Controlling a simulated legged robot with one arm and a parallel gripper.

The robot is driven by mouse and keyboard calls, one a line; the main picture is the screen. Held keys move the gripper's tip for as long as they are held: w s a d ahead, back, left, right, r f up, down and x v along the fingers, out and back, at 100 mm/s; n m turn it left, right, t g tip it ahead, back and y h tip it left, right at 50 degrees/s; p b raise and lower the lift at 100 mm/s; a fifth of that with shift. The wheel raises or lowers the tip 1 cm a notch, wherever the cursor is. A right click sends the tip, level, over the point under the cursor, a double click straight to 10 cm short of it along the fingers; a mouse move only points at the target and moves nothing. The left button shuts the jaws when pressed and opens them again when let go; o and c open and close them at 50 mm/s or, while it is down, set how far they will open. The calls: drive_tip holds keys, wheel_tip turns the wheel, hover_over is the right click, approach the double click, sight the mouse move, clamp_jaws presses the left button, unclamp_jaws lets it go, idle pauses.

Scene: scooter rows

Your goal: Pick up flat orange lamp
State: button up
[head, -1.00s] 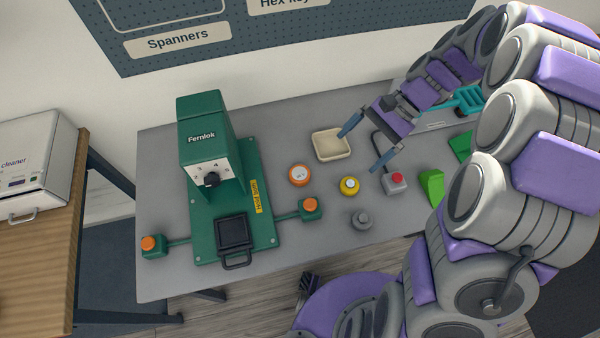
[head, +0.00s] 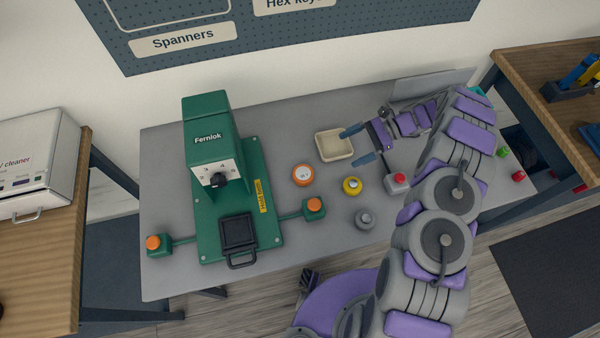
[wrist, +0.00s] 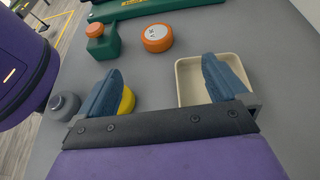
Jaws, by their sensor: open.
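The flat orange lamp (head: 303,175) is a low round disc with an orange rim and a pale top. It lies on the grey table, right of the green press and left of the cream tray. In the wrist view the lamp (wrist: 157,38) sits ahead of my jaws, between their directions and clear of them. My gripper (head: 354,145) is open and empty, pointing left over the table beside the tray. In the wrist view my gripper's two blue fingers (wrist: 160,85) are spread wide; one partly hides a yellow lamp, the other overlaps the tray.
The yellow lamp (head: 352,186) and a grey lamp (head: 365,219) stand near the orange one. A cream tray (head: 334,157) is close behind. A green Fernlok press (head: 216,150) with orange-topped buttons (head: 314,206) stands left. A red-topped grey box (head: 397,183) is by my arm.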

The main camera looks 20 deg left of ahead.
drive_tip(key=shift+s+f, duration=0.45)
drive_tip(key=shift+s, duration=0.05)
drive_tip(key=b, duration=0.2)
approach(308, 171)
drive_tip(key=x, duration=0.5)
drive_tip(key=shift+w+a, duration=0.1)
drive_tip(key=shift+a, duration=0.25)
drive_tip(key=shift+s+d+f+b, duration=0.15)
drive_tip(key=shift+s+b, duration=0.2)
drive_tip(key=b+x, duration=0.1)
drive_tip(key=x, duration=0.3)
drive_tip(key=shift+s+a+f, duration=0.1)
drive_tip(key=shift+a+f, duration=0.05)
drive_tip(key=shift+a, duration=0.5)
drive_tip(key=shift+d, duration=0.6)
drive_tip(key=c, duration=0.8)
drive_tip(key=shift+s+a, duration=0.1)
drive_tip(key=shift+a, duration=0.2)
drive_tip(key=c, duration=0.4)
drive_tip(key=shift+o, duration=0.2)
